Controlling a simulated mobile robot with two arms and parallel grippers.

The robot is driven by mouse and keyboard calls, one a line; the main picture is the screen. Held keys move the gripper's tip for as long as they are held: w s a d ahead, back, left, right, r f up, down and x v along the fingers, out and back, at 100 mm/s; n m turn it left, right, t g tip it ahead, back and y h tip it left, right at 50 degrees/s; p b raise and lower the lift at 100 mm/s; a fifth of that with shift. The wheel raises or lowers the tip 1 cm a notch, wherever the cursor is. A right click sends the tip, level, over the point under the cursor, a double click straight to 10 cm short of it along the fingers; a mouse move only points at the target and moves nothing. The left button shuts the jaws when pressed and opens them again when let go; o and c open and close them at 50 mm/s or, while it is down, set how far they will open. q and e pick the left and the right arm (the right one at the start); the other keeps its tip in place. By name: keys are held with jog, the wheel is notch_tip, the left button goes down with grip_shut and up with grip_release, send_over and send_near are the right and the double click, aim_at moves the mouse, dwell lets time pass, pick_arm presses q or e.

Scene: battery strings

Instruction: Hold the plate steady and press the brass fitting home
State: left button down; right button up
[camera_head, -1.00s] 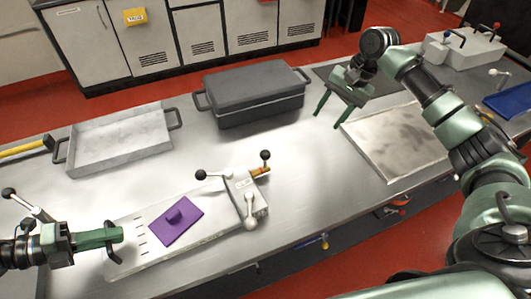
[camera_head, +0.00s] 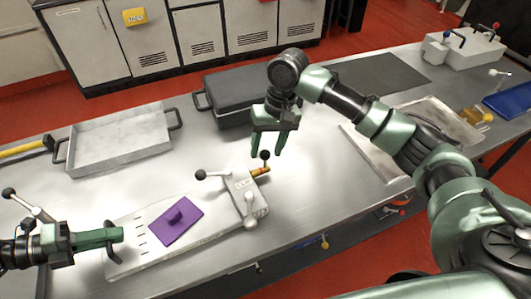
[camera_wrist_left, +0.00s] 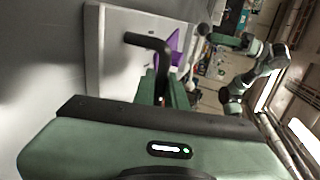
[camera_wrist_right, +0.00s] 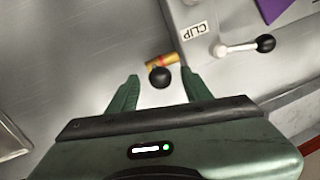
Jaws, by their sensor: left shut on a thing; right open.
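The pale plate (camera_head: 126,262) lies on the bench with a purple pad (camera_head: 190,212) and a clamp block (camera_head: 243,184) at its right end. The brass fitting (camera_head: 260,171) sticks out of the block's right side; in the right wrist view it (camera_wrist_right: 163,61) is partly hidden by a black ball knob (camera_wrist_right: 159,77). My left gripper (camera_head: 120,235) is shut on the plate's black handle (camera_wrist_left: 150,42) at the left end. My right gripper (camera_head: 267,155) is open and empty above the fitting. Its fingers (camera_wrist_right: 160,76) stand apart on either side of the knob and fitting, seemingly not touching them.
A grey tray (camera_head: 118,146) stands at the back left. A dark lidded box (camera_head: 222,86) stands behind my right gripper. Lever handles with ball ends (camera_head: 201,175) rise from the block. A flat metal sheet (camera_head: 372,158) lies to the right, partly under my right arm.

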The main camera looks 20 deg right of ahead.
jog(key=shift+a+f, duration=0.25)
jog(key=shift+f, duration=0.95)
grip_shut()
dwell(0.6)
